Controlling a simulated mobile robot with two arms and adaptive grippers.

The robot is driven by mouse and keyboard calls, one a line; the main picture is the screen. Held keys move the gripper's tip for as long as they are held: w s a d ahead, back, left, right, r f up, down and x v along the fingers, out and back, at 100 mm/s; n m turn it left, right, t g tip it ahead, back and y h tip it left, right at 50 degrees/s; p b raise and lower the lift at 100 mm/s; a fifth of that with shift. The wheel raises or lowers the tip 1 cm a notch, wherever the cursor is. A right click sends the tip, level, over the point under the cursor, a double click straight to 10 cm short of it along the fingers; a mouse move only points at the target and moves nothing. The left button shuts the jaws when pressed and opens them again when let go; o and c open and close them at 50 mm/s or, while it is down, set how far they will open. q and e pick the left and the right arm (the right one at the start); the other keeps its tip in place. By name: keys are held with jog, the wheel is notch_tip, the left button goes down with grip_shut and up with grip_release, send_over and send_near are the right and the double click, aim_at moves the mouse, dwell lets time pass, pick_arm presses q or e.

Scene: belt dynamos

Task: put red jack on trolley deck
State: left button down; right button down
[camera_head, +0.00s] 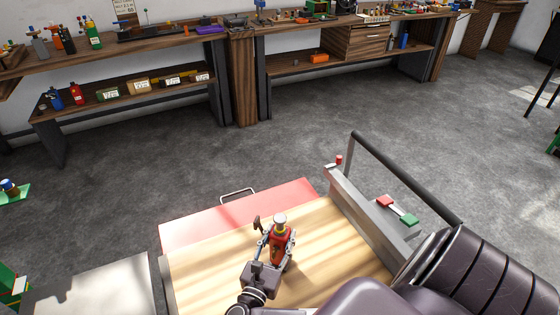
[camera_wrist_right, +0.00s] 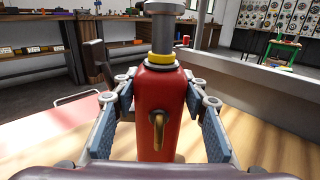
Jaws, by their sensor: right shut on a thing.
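My right gripper (camera_head: 269,248) is shut on the red jack (camera_head: 279,246), a red body with a yellow ring and a grey metal top. In the right wrist view the red jack (camera_wrist_right: 160,105) is upright between both blue-padded fingers (camera_wrist_right: 160,125), with a brass hook on its front. The jack is over the pale wooden deck (camera_head: 205,275), which looks like the trolley deck. The jack's base is hidden, so I cannot tell whether it touches the wood. My left gripper is not in view.
A red panel (camera_head: 190,230) with a metal handle (camera_head: 238,194) borders the deck's far side. A grey rail (camera_head: 365,215) with a dark bar (camera_head: 405,178) runs along the right. Cluttered workbenches (camera_head: 240,80) stand at the back. The deck around the jack is clear.

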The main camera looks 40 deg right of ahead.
jog(key=shift+w+f, duration=0.1)
jog(key=shift+f, duration=0.4)
jog(key=c, duration=1.2)
grip_release()
jog(key=shift+f, duration=0.1)
jog(key=shift+a, duration=0.1)
jog(key=p+v, duration=0.1)
jog(key=v, duration=1.1)
jog(key=shift+p, duration=0.35)
